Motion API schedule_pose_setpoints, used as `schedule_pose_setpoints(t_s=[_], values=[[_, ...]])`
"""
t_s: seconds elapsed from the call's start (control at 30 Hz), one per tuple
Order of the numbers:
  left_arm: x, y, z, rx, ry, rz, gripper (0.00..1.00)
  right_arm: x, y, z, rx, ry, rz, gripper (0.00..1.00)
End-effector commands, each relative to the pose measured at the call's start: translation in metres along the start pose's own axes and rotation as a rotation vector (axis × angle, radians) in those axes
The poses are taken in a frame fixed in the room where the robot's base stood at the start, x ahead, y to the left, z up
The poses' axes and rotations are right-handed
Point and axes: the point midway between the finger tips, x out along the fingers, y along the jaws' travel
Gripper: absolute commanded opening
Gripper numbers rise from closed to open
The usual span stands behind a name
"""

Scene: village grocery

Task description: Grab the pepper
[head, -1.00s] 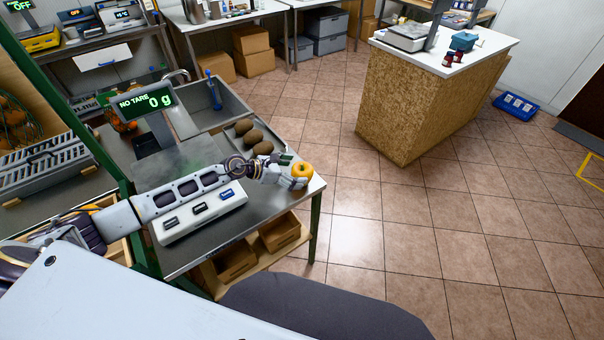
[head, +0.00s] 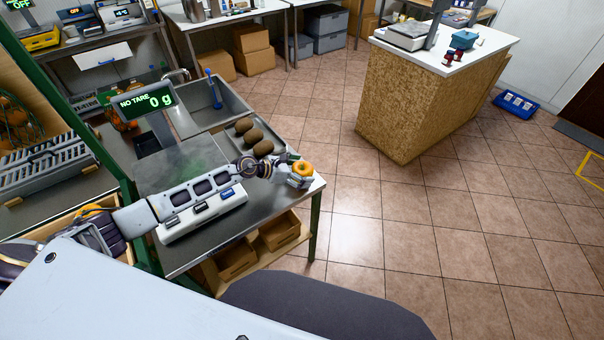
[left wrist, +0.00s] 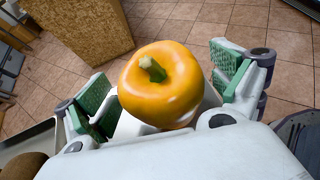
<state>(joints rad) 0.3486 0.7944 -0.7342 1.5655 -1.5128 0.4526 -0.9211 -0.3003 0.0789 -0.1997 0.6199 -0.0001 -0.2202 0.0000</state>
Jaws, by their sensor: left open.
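The pepper (head: 304,169) is yellow-orange with a green stem. It sits at the right corner of the steel scale table (head: 262,212) in the head view. In the left wrist view the pepper (left wrist: 162,84) fills the middle, between the two green-padded fingers. My left gripper (head: 300,174) is around the pepper. The left gripper (left wrist: 163,95) is open, with a gap visible beside the pepper on both sides. Its palm hides the pepper's underside. My right gripper is not in view.
Several brown round items lie on a tray (head: 280,142) behind my gripper. A sink (head: 225,105) is farther back. The tiled floor (head: 370,230) to the right is clear up to a wooden counter (head: 415,105).

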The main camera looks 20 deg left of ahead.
Motion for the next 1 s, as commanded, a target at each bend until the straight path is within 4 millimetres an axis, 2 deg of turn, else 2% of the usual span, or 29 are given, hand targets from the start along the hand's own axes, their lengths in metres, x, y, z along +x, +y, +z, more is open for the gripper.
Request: schedule_pose_setpoints(t_s=[0.07,0.4,0.77,1.0], values=[[0.000,0.000,0.000,0.000,0.000,0.000,0.87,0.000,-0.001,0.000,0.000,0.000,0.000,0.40],[0.000,0.000,0.000,0.000,0.000,0.000,0.43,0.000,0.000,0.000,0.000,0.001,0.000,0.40],[-0.001,0.000,0.002,0.001,-0.001,0.000,0.43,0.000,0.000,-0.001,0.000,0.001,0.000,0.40],[-0.010,0.001,0.017,0.003,-0.001,0.001,0.43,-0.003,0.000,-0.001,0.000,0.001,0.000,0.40]])
